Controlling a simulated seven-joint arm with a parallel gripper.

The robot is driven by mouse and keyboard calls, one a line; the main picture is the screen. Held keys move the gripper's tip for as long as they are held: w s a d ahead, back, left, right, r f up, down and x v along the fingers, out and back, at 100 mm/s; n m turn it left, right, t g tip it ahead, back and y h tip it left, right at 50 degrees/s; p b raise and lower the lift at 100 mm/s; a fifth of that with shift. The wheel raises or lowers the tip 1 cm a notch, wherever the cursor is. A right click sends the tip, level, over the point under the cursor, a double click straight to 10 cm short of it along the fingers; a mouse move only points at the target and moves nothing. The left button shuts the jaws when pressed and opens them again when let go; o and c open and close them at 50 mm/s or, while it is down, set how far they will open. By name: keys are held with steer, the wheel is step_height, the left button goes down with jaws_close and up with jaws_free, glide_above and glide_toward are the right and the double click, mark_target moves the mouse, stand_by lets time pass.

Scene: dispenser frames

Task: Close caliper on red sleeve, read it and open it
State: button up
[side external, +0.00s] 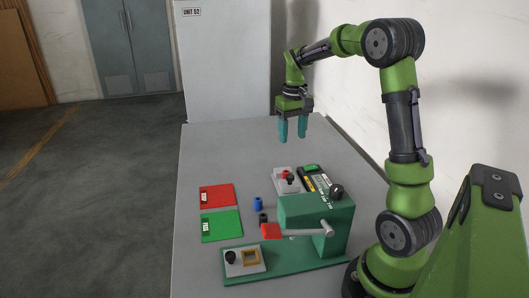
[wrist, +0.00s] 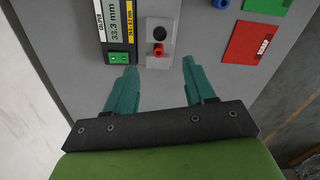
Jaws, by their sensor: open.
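My gripper (side external: 293,130) hangs above the far part of the table with its teal fingers apart and nothing between them. It also shows open in the wrist view (wrist: 158,85). The red sleeve (wrist: 158,50) sits on a small grey plate (wrist: 153,61), beside a black round piece (wrist: 159,33); in the side view the red sleeve (side external: 285,174) is also on that plate. The black readout unit (wrist: 117,20) of the caliper stands beside the plate and shows 33.3 mm. It has a green button block (wrist: 119,57). Whether the caliper jaws touch the sleeve cannot be told.
A green machine (side external: 322,222) with a red-ended lever (side external: 271,231) stands in front. A blue sleeve (side external: 258,204) and a black one (side external: 263,218) stand left of it. Red (side external: 225,197) and green (side external: 226,225) mats lie at left. The far table is clear.

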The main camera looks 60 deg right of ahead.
mark_target(290, 175)
step_height(290, 175, down, 14)
steer(key=shift+f, duration=0.2)
jaws_close()
stand_by(0.5)
